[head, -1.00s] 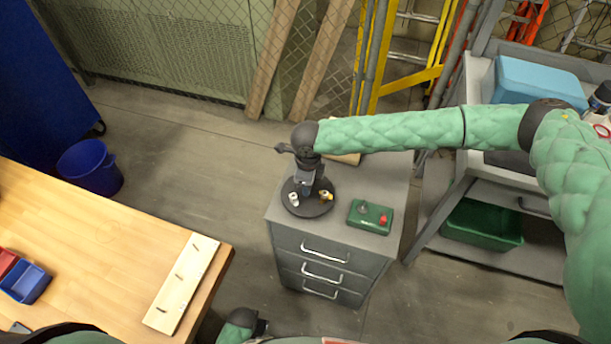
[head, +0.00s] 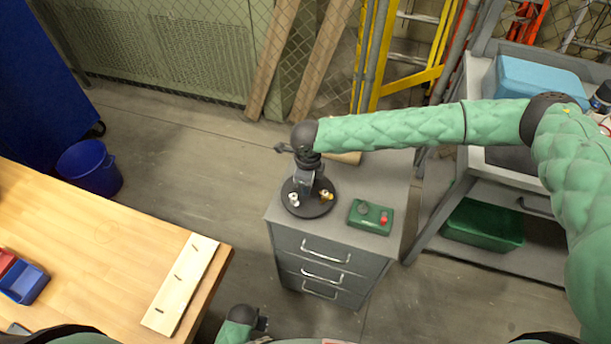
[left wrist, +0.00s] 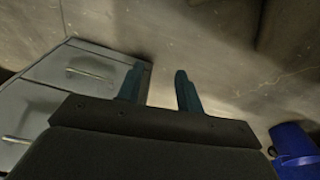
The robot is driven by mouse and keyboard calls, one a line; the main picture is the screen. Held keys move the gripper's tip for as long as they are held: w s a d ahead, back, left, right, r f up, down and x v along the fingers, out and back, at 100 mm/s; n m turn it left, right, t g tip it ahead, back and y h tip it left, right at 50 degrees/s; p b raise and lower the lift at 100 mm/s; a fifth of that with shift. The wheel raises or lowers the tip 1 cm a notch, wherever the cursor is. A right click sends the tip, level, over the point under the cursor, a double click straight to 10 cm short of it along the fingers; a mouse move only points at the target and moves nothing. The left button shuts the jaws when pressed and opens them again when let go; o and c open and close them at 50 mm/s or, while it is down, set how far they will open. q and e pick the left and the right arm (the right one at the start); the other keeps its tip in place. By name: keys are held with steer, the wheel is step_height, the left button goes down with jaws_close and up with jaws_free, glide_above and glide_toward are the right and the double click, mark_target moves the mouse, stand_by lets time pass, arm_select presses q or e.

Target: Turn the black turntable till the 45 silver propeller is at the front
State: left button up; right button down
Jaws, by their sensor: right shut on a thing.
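The black turntable (head: 310,207) is a round disc on top of the grey drawer cabinet. A small silver-white propeller (head: 293,199) sits at its left front, and a yellow or brass one (head: 326,196) at its right front. I cannot read any numbers on them. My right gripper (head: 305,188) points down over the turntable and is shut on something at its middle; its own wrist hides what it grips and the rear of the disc. My left gripper (left wrist: 158,90) is open and empty in the left wrist view, with floor beyond its fingers.
A green box (head: 370,216) with a red and a dark knob stands right of the turntable on the cabinet (head: 325,249). A wooden workbench (head: 100,240) is at the left, with a blue bucket (head: 90,168) behind it. A shelf cart (head: 480,110) stands at the right.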

steer(key=shift+a, duration=0.2)
arm_select(q)
steer(key=shift+w+r, duration=0.15)
steer(key=shift+r, duration=0.15)
steer(key=shift+r, duration=0.15)
steer(key=shift+d+r, duration=0.15)
steer(key=shift+r, duration=0.1)
steer(key=shift+s+r+b, duration=0.15)
steer(key=shift+s+b, duration=0.1)
steer(key=shift+b, duration=0.05)
arm_select(e)
steer(key=shift+r, duration=0.1)
arm_select(q)
steer(key=shift+w+d+r, duration=0.15)
steer(key=shift+w+r, duration=0.5)
steer(key=shift+r, duration=0.35)
steer(key=shift+b, duration=0.3)
